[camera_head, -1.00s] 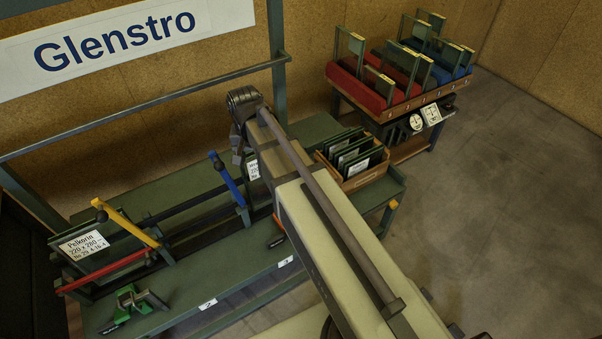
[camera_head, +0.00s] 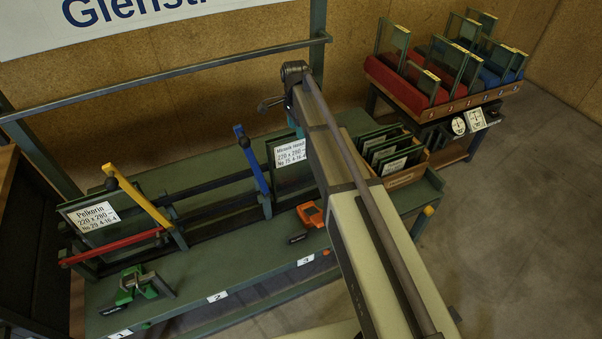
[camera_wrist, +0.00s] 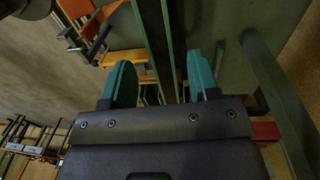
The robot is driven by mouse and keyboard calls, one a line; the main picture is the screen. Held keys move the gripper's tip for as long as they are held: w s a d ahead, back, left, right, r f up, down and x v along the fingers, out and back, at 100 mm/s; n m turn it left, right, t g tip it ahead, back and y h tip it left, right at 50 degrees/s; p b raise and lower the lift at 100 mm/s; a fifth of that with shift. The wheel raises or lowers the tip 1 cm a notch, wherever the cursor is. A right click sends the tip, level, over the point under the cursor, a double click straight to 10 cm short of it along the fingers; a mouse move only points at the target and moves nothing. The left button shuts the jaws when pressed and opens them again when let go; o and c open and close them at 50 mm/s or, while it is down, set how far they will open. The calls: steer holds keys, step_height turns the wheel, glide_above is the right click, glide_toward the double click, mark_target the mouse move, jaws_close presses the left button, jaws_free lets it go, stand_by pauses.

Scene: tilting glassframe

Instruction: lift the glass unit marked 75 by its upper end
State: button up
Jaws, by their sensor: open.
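A glass unit (camera_head: 272,155) stands upright in the frame on the green bench, with a white label that seems to read "220 x 280, No 75". My arm covers its right part. My gripper (camera_head: 296,124) is at its upper end; only a bit of teal shows there. In the wrist view my gripper (camera_wrist: 160,82) is open, with two teal pads apart. A glass unit (camera_wrist: 155,40), seen edge-on, runs between them; I cannot tell whether either pad touches it. Another unit (camera_head: 75,212), labelled Palkorin, No 29, stands at the left.
Yellow (camera_head: 140,203), red (camera_head: 112,246) and blue (camera_head: 252,160) levers are on the frame. A green clamp (camera_head: 135,287) and an orange tool (camera_head: 310,215) lie on the bench. A crate of panes (camera_head: 407,178) and a padded rack (camera_head: 440,104) stand at the right.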

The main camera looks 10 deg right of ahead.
step_height(320, 180, down, 5)
steer(key=b, duration=0.5)
steer(key=shift+s+d, duration=0.1)
steer(key=shift+d, duration=0.05)
jaws_close()
steer(key=shift+r, duration=0.1)
stand_by(0.8)
